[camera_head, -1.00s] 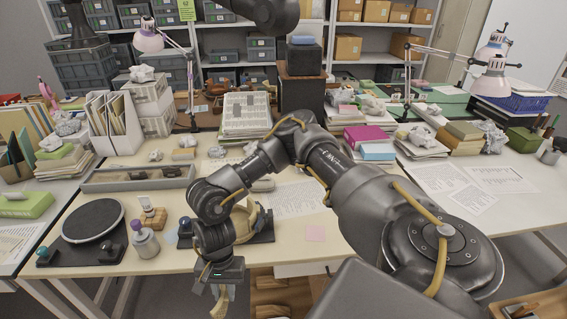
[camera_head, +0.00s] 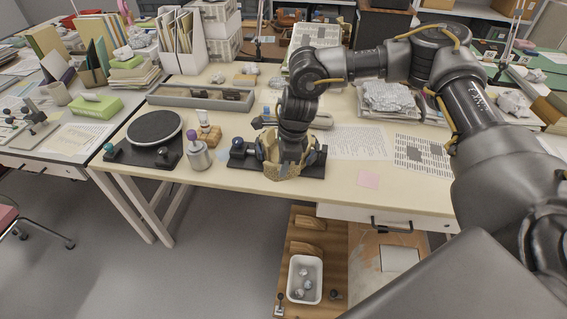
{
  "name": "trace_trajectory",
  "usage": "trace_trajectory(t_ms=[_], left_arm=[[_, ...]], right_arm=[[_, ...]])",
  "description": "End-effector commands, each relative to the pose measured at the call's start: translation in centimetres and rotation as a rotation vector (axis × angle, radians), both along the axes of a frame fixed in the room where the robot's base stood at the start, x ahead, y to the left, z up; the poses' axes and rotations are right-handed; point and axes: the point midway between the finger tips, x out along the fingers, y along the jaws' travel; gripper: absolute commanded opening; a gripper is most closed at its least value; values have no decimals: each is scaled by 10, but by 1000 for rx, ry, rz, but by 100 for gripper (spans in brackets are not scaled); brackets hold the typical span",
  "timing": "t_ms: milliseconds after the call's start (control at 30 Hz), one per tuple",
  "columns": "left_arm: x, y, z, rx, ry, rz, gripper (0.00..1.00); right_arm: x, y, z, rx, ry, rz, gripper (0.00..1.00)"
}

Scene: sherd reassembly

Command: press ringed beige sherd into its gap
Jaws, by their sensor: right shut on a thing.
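A beige pot (camera_head: 268,146) stands in a black clamp stand (camera_head: 313,163) near the front edge of the workbench. My right gripper (camera_head: 289,164) points down at the pot's near side and covers much of it. It is shut on the beige sherd (camera_head: 284,173), which is at the pot's front wall. The sherd's ring mark cannot be made out at this size. I cannot tell whether the sherd sits flush in the gap or just touches the wall. My left gripper is out of view.
A black turntable (camera_head: 154,127), a purple-topped bottle (camera_head: 199,155) and a grey tray with dark pieces (camera_head: 168,97) lie left of the stand. A white bin (camera_head: 304,280) sits low in front.

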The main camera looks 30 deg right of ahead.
Motion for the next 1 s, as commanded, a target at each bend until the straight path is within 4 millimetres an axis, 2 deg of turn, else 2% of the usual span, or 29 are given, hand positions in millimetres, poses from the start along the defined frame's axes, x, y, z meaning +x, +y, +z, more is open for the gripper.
trace_trajectory(t_ms=[33,200,400,767,1000], left_arm=[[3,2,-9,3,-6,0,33],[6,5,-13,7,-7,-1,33],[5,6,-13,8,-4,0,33],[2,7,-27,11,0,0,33],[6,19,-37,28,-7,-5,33]], right_arm=[[8,-2,1,0,-3,-67,6],[20,-6,12,1,2,-217,6],[22,-7,15,1,5,-241,6],[29,-13,0,-1,3,-240,6],[36,-19,-13,-1,4,-239,6]])
